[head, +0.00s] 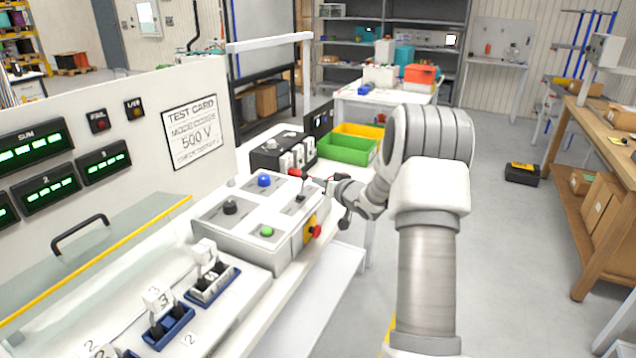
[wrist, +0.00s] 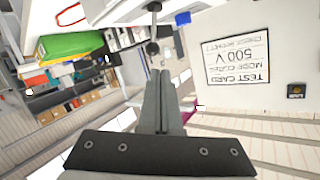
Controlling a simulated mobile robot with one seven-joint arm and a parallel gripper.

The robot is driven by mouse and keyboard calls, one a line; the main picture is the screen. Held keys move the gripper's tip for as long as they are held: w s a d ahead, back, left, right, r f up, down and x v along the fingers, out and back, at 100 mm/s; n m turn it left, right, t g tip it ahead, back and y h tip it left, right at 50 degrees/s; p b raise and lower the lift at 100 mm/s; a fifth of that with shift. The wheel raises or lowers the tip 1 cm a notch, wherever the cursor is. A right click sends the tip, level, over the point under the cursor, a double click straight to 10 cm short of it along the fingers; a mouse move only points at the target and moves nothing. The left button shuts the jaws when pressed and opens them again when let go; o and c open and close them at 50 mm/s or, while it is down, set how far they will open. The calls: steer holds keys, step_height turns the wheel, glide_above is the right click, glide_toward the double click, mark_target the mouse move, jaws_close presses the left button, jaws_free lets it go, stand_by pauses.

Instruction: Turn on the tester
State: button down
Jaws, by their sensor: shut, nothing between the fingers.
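The tester is a white bench unit with a tall panel (head: 205,90) carrying green-lit displays and a test card. Its grey control box (head: 270,247) has a black knob (head: 230,207), a blue knob (head: 264,180), a green button (head: 267,231), a small dark switch (head: 300,198) and a red-and-yellow stop button (head: 314,231). My gripper (head: 318,184) is just right of the dark switch, at the box's far right corner. In the wrist view my gripper (wrist: 160,74) is shut and empty, its tips close below a dark ball-ended lever (wrist: 153,47). Contact cannot be told.
A black box with white switches (head: 284,155) and a green bin (head: 347,149) stand behind the control box. A clear cover with a yellow edge (head: 110,248) and numbered clamps (head: 168,318) lie front left.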

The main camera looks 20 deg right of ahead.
steer(key=r+v, duration=0.1)
steer(key=v, duration=0.6)
steer(key=shift+d+r, duration=0.25)
steer(key=shift+r, duration=0.05)
steer(key=shift+s, duration=0.1)
steer(key=s+a+r+n+g+h+b, duration=0.1)
steer(key=s+a+r+g+h+b, duration=0.25)
steer(key=s+a+r, duration=0.65)
steer(key=s+a+g+p, duration=0.1)
steer(key=s+a, duration=0.3)
steer(key=s, duration=0.4)
steer(key=s+a+f+n+g+y+p, duration=0.1)
steer(key=s+a+g, duration=0.2)
steer(key=s, duration=0.6)
steer(key=s+a+f+n+g+y+p, duration=0.1)
steer(key=s+a+g, duration=0.1)
steer(key=s+a, duration=0.5)
steer(key=shift+s+p, duration=0.3)
steer(key=shift+s, duration=0.75)
